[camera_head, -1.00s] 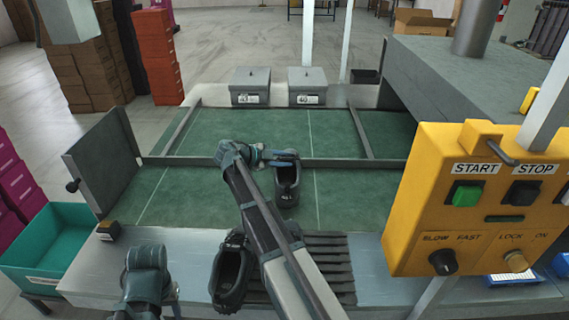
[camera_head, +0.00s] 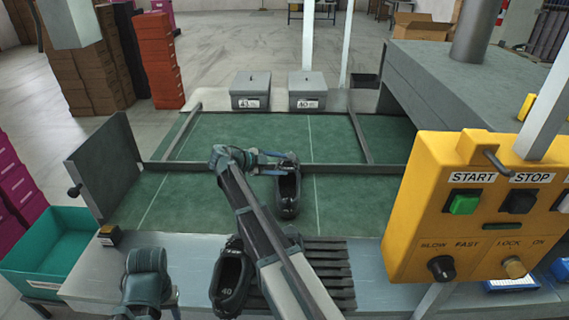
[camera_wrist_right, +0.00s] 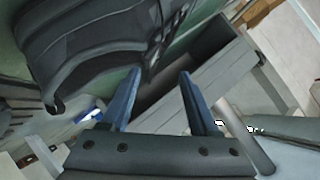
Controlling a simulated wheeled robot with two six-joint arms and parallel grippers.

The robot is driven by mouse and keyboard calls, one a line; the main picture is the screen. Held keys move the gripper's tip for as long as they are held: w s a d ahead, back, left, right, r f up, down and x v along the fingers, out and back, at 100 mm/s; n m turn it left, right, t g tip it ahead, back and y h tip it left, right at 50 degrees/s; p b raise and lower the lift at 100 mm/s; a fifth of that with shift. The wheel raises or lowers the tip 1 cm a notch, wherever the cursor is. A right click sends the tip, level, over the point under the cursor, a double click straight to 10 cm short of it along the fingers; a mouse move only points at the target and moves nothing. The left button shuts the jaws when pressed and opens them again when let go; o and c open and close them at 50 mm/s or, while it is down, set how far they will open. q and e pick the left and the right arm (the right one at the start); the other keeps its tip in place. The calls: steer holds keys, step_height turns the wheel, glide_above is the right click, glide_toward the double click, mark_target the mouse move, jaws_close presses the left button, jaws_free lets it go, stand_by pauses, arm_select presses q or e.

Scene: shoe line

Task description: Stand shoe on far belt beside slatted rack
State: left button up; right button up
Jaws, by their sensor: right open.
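A dark shoe (camera_head: 288,197) stands upright on the green belt (camera_head: 225,205), in the strip on the near side of the cross rail. My right gripper (camera_head: 277,163) is open at the shoe's far upper end. In the right wrist view the shoe (camera_wrist_right: 85,45) is at upper left, and nothing sits between the spread fingers (camera_wrist_right: 160,95). The slatted rack (camera_head: 328,268) is on the grey near bench, partly hidden by my right arm. A second dark shoe (camera_head: 230,279) is at the rack's left. My left arm shows at lower left; its fingers are out of sight.
A yellow control box (camera_head: 470,215) stands close on the right. A grey upright panel (camera_head: 105,170) borders the belt's left end. A teal bin (camera_head: 45,250) is at left. Two grey lidded boxes (camera_head: 250,90) stand behind the belt. The belt left of the shoe is clear.

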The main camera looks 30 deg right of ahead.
arm_select(q)
steer(key=shift+r+p, duration=1.75)
steer(key=shift+r, duration=0.45)
arm_select(e)
steer(key=v, duration=1)
arm_select(q)
steer(key=shift+a, duration=0.1)
